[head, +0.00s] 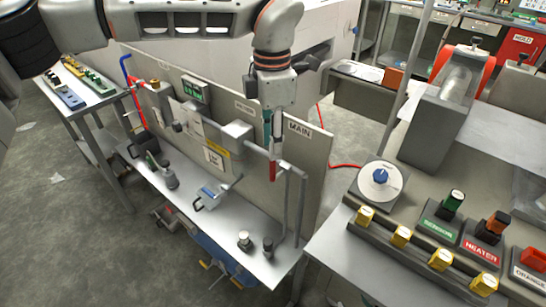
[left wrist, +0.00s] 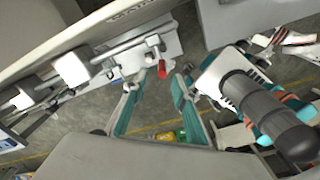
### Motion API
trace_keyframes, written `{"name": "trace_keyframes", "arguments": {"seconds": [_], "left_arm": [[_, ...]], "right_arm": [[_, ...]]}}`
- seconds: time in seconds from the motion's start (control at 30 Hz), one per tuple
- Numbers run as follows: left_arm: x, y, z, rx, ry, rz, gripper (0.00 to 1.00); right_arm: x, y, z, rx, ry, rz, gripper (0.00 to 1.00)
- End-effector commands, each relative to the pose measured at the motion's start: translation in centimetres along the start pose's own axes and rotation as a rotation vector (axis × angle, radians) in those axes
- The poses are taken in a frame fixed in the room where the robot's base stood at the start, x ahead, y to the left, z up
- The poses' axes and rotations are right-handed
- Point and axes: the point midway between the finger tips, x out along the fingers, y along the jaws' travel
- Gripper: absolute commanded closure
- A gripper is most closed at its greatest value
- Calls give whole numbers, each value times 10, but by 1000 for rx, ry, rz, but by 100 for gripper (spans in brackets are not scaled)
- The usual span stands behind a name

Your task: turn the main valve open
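The main valve's red handle (head: 272,171) hangs from the grey pipe below the MAIN sign (head: 299,129) on the upright panel. My left gripper (head: 272,145) points down just above the handle, its fingers apart and nothing seen held. In the left wrist view, the red handle (left wrist: 162,69) shows near the tips of the open teal-lined fingers (left wrist: 160,80), roughly between them. I cannot tell whether a finger touches it. The valve body is partly hidden behind the fingers in the head view. My right gripper cannot be made out.
The grey pipe (head: 302,195) bends down right of the handle to the bench (head: 215,240). A grey box (head: 236,133) sits left of the valve on the panel. A console with a round dial (head: 380,183) and yellow blocks stands to the right.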

Motion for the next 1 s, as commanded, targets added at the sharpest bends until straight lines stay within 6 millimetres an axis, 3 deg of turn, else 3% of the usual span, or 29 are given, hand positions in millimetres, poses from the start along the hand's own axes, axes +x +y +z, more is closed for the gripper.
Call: {"name": "trace_keyframes", "arguments": {"seconds": [0.2,0.4,0.8,0.9,1.0], "left_arm": [[35,-1,0,1,1,-5,72],[59,-1,0,1,0,-3,72],[68,-1,0,1,-1,-2,72],[68,-1,0,1,-1,-2,96],[68,-1,0,1,-1,-2,100]], "right_arm": [[-2,-4,11,1,-20,-5,60],[-1,-2,6,0,-11,-3,60],[-1,0,-4,0,4,-1,60],[-1,0,-3,0,4,-1,60],[-1,0,-2,0,1,-1,60]]}}
